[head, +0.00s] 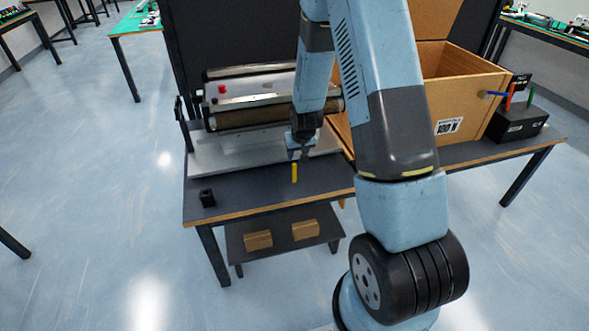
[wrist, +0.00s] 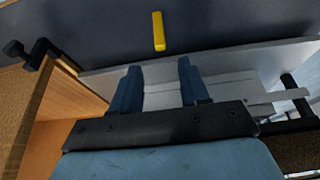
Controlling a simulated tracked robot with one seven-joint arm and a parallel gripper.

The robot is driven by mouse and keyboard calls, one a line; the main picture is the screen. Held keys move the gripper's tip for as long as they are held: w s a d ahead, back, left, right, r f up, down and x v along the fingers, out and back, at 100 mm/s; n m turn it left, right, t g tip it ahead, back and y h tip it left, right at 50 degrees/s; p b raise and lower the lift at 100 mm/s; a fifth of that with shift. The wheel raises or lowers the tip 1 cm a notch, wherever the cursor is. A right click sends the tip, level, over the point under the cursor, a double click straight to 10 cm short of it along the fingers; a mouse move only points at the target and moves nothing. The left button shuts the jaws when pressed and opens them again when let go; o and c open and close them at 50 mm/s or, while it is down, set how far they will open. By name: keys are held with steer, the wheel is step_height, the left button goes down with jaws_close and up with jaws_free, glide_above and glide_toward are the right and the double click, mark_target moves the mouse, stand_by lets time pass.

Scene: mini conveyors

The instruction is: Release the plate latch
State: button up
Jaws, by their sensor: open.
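A small yellow bar (head: 294,173) stands out on the dark table top in front of the conveyor; I take it to be the latch, but cannot be sure. It also shows near the top of the wrist view (wrist: 158,31). My gripper (head: 297,154) is open and empty, just above and behind the yellow bar. In the wrist view its two blue fingers (wrist: 158,85) are apart, and the yellow bar lies beyond their tips, not touching them. The grey plate (head: 220,158) lies at the conveyor's base, partly hidden behind my arm.
The mini conveyor (head: 235,119) with a red button (head: 222,88) stands behind the gripper. A large wooden box (head: 465,95) is to the right. A small black block (head: 207,198) sits at the table's front left. Two brown blocks lie on the shelf below.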

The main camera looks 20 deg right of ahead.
mark_target(295, 168)
steer(key=x, duration=1.2)
steer(key=shift+w+f, duration=0.1)
steer(key=shift+f, duration=0.3)
steer(key=shift+c, duration=0.3)
jaws_close()
steer(key=shift+d, duration=0.2)
